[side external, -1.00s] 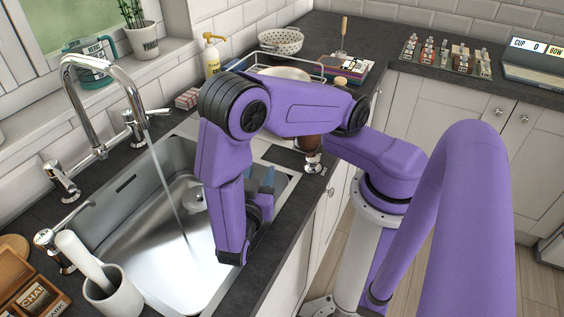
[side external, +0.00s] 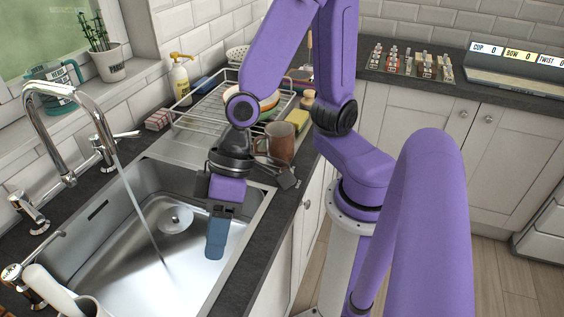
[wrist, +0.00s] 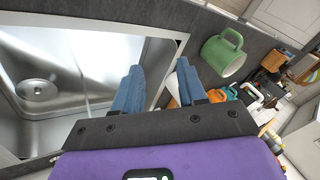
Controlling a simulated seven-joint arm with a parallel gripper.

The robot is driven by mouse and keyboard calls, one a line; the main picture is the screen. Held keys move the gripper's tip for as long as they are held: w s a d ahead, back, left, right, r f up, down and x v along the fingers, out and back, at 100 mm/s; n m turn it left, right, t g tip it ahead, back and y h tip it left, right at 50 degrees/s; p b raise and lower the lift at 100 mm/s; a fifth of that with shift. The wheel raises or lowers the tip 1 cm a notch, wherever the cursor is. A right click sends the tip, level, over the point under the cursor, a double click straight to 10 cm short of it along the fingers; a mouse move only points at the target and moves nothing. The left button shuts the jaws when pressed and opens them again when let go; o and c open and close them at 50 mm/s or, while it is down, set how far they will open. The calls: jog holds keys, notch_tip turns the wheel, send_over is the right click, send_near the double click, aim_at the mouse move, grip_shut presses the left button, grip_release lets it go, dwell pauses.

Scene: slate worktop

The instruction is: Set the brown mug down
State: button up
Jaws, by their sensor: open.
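The brown mug (side external: 281,143) shows in the side external view behind my gripper, by the front right corner of the dish rack. It looks upright, with its handle toward the left; its base is partly hidden. My gripper (side external: 217,232) hangs fingers-down over the right side of the sink, apart from the mug. Its blue fingers also show in the wrist view (wrist: 160,85), spread with a gap and no mug between them. I cannot make out the brown mug for certain in the wrist view.
The steel sink (side external: 120,262) has water running from the tap. A wire dish rack (side external: 200,120) holds bowls behind it. A green mug (wrist: 222,52) is on the dark counter in the wrist view.

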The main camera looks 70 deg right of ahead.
jog(key=s+d+r+n+g+h, duration=0.1)
jog(key=s+d+n+h, duration=0.1)
jog(key=d, duration=0.5)
jog(key=shift+s+d+r+n, duration=0.15)
jog(key=shift+s+d+n, duration=0.1)
jog(key=shift+s+n, duration=0.7)
jog(key=d+n+h, duration=0.1)
jog(key=d, duration=0.2)
jog(key=d+n+h, duration=0.1)
jog(key=d, duration=0.2)
jog(key=d+n+h, duration=0.1)
jog(key=d, duration=0.3)
jog(key=shift+s+r+h, duration=0.3)
jog(key=shift+r+h, duration=0.1)
jog(key=c, duration=0.4)
jog(key=n+t+h, duration=0.3)
jog(key=n+h, duration=0.4)
jog(key=h, duration=1.1)
send_near(254, 147)
jog(key=d, duration=0.5)
jog(key=shift+w+d+r, duration=0.15)
jog(key=shift+w+r, duration=0.05)
jog(key=shift+w, duration=0.2)
jog(key=shift+w+d+f, duration=0.1)
jog(key=shift+w+d, duration=0.1)
jog(key=shift+d, duration=1.1)
jog(key=shift+w+d+f, duration=0.15)
jog(key=shift+w+d, duration=0.05)
jog(key=shift+d, duration=1.15)
